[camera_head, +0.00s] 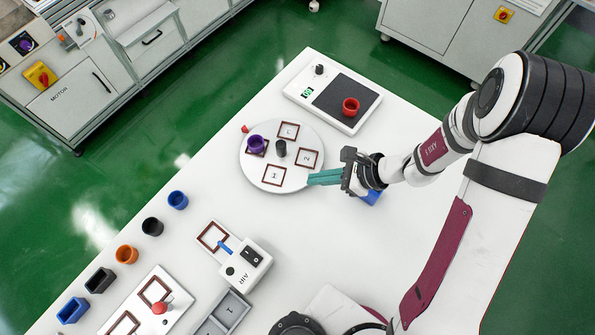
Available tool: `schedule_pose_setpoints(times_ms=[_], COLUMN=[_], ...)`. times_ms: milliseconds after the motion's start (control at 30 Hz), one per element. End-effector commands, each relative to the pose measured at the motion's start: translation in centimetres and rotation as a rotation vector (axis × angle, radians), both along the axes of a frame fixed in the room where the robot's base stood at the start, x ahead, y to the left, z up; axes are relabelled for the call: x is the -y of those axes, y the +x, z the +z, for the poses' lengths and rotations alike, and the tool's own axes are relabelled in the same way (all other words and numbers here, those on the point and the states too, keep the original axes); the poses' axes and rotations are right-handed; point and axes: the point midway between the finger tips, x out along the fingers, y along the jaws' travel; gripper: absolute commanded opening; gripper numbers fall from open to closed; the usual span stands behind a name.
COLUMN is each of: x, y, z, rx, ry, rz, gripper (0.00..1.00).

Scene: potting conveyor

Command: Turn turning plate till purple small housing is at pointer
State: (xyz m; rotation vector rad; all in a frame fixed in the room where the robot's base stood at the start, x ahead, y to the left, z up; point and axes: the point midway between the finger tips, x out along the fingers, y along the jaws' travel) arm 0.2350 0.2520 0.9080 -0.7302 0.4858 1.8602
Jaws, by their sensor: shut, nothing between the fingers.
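The white round turning plate (262,182) lies on the table with numbered square frames and a dark knob (280,149) at its middle. The purple small housing (256,144) stands on the frame at the plate's left. A small red pointer (245,129) shows at the plate's upper-left rim. The housing is close to it, apparently slightly below the line from knob to pointer. My gripper (311,180) has its teal fingers shut and empty at the plate's lower-right rim. I cannot tell whether the fingertips touch the plate.
A scale-like device (316,87) with a red housing (350,107) on its dark pad stands behind. A blue thing (372,198) is partly hidden under my gripper. Several housings line the table's left edge. An AIR box (247,262) stands front middle. The table left of the plate is clear.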

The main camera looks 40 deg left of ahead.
Motion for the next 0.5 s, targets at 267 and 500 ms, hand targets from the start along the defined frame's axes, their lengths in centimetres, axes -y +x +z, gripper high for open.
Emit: schedule_pose_setpoints(times_ms=[267, 500], x=[-3.8, -4.5], y=[-1.6, -1.9], z=[-0.8, -0.7], rx=[0.0, -0.001], ry=[-0.001, -0.001], rz=[0.002, 0.0], gripper=[0.0, 0.0])
